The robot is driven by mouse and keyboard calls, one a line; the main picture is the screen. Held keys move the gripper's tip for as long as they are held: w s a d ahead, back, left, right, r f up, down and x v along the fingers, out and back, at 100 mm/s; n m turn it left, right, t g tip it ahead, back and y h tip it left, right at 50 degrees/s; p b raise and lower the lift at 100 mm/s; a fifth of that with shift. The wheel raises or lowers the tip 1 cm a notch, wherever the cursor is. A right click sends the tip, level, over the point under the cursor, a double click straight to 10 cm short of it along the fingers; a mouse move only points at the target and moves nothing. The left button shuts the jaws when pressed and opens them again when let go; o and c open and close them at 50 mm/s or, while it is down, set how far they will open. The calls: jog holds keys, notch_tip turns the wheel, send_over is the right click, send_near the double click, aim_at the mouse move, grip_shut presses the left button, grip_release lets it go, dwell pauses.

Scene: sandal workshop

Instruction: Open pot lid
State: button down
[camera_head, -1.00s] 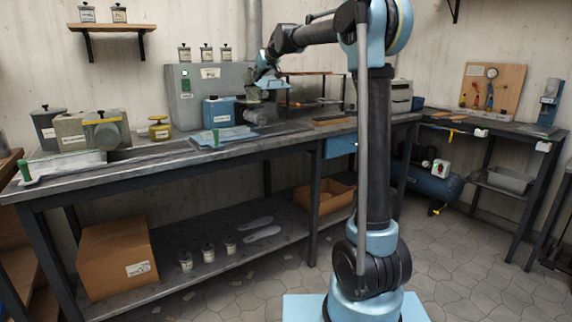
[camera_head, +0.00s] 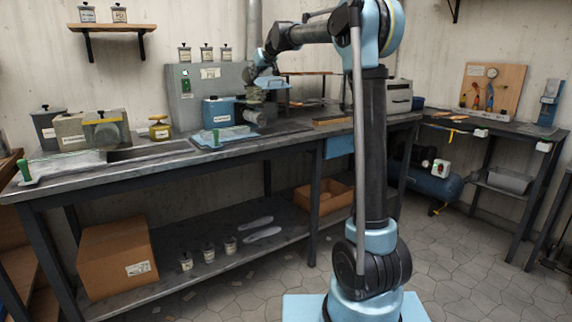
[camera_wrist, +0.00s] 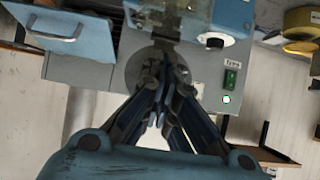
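In the wrist view the dark fingers of my gripper (camera_wrist: 164,66) converge closely in front of the machine's grey face, with nothing clearly held between the tips. A light-blue plate (camera_head: 272,82) shows beside the gripper in the head view. A dark grey pot (camera_head: 46,130) with a knobbed lid stands at the bench's left end. I cannot tell which pot the task means.
A blue panel with a handle (camera_wrist: 68,36) is at upper left in the wrist view. A light-blue tray (camera_head: 226,136) lies on the bench below the gripper.

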jog(key=shift+w+a+r, duration=0.25)
jog(key=shift+w+a, duration=0.1)
jog(key=shift+w, duration=0.1)
jog(key=shift+w+a, duration=0.1)
jog(key=shift+w, duration=0.05)
jog(key=shift+w+a, duration=0.45)
jog(key=shift+w, duration=0.25)
jog(key=shift+s, duration=0.1)
dwell(0.4)
jog(key=s+d+r, duration=0.1)
jog(key=s+d, duration=0.5)
jog(key=s, duration=0.3)
jog(key=shift+s+d, duration=0.4)
dwell(0.4)
